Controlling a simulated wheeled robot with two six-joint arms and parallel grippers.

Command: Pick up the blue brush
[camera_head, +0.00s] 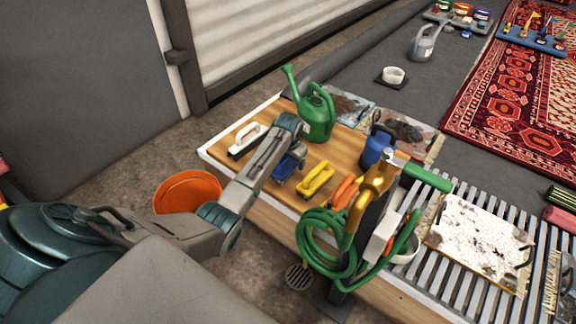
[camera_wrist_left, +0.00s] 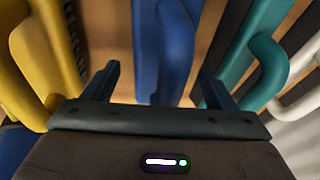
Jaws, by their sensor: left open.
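The blue brush (camera_head: 284,169) is on the wooden board of the table, partly covered by my left gripper (camera_head: 291,152). In the left wrist view the blue brush (camera_wrist_left: 166,38) runs upright in the picture between the two fingers of my left gripper (camera_wrist_left: 158,80). The fingers are apart, one on each side of the brush, with a gap showing on both sides. The blue brush's lower end is hidden behind the gripper body. My right gripper is not in view.
A yellow brush (camera_head: 316,180) and a green brush (camera_wrist_left: 250,55) flank the blue one closely. A white brush (camera_head: 247,138), green watering can (camera_head: 318,118), orange brush (camera_head: 345,192) and blue jug (camera_head: 378,148) stand nearby. A hose stand (camera_head: 365,215) is in front; an orange bucket (camera_head: 187,190) is left.

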